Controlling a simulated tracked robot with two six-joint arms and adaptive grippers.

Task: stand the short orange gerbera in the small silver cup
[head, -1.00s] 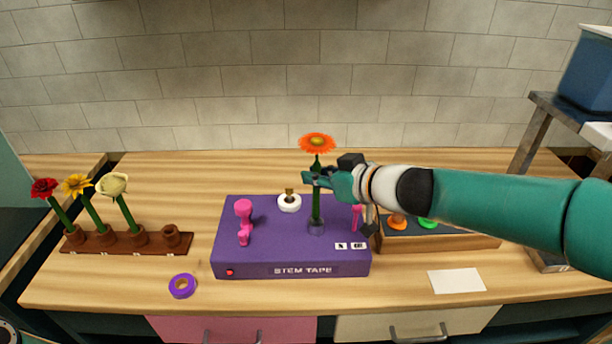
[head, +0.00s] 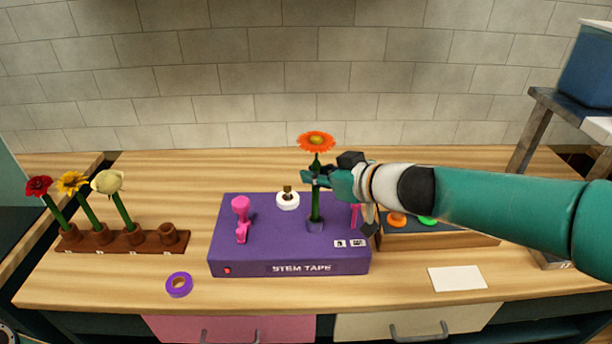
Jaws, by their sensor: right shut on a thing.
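The orange gerbera (head: 317,141) stands upright over the purple stem tape box, its green stem (head: 316,205) running down to a small silver cup (head: 315,226) on the box top. The stem's lower end is at the cup; I cannot tell how deep it sits inside. My right gripper (head: 314,176) comes in from the right and is shut on the stem just below the flower head. My left gripper is not in view.
The purple box (head: 290,267) carries pink posts (head: 241,218) and a white tape roll (head: 287,201). A brown rack (head: 118,243) with three flowers stands left. A purple tape roll (head: 179,285) and white card (head: 457,278) lie in front. A tray with colored buttons (head: 440,240) is right.

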